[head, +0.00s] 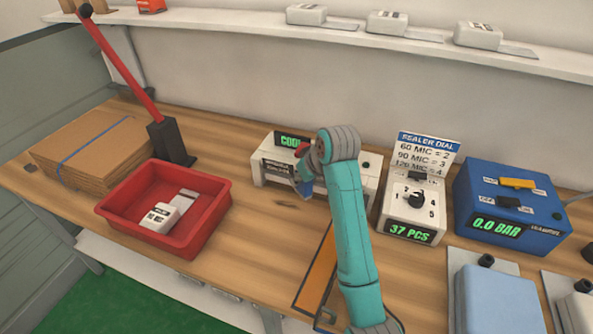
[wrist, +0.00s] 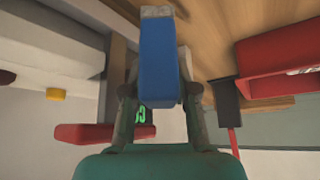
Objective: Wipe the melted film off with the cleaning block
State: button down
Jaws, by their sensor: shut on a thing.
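My gripper (wrist: 158,105) is shut on a blue cleaning block (wrist: 158,62) with a pale grey end. In the head view the block (head: 304,189) shows as a small blue patch at the front of the white sealer (head: 272,172), largely hidden by my arm. I cannot tell whether the block touches the sealer. The sealer has a green-lit display (head: 291,141), its word partly hidden. A red part of the sealer (wrist: 95,133) shows in the wrist view. I cannot make out any melted film.
A red tray (head: 215,222) holding a white labelled item stands left, beside flat cardboard (head: 90,145) and a red lever (head: 125,70). Right are a dial box (head: 410,213) and a blue pressure box (head: 510,205). The wooden table between tray and sealer is clear.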

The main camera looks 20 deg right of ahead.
aim_at(301, 192)
jog(key=shift+f, duration=2.95)
jog(key=shift+f, duration=0.55)
jog(key=shift+w+a+r, duration=0.1)
jog(key=shift+w+a, duration=0.5)
jog(key=shift+a, duration=0.2)
jog(key=shift+w+a+r, duration=0.1)
jog(key=shift+w+a, duration=0.5)
jog(key=shift+a, duration=0.15)
jog(key=shift+w+a+f, duration=0.1)
jog(key=shift+w+a, duration=0.7)
jog(key=shift+a, duration=0.3)
jog(key=shift+w+a+f, duration=0.15)
jog(key=shift+w+a, duration=0.6)
jog(key=shift+a, duration=0.3)
jog(key=shift+w+a+f, duration=0.1)
jog(key=shift+w+a, duration=0.7)
jog(key=shift+a, duration=0.3)
jog(key=shift+f, duration=0.2)
jog(key=shift+s+d, duration=0.1)
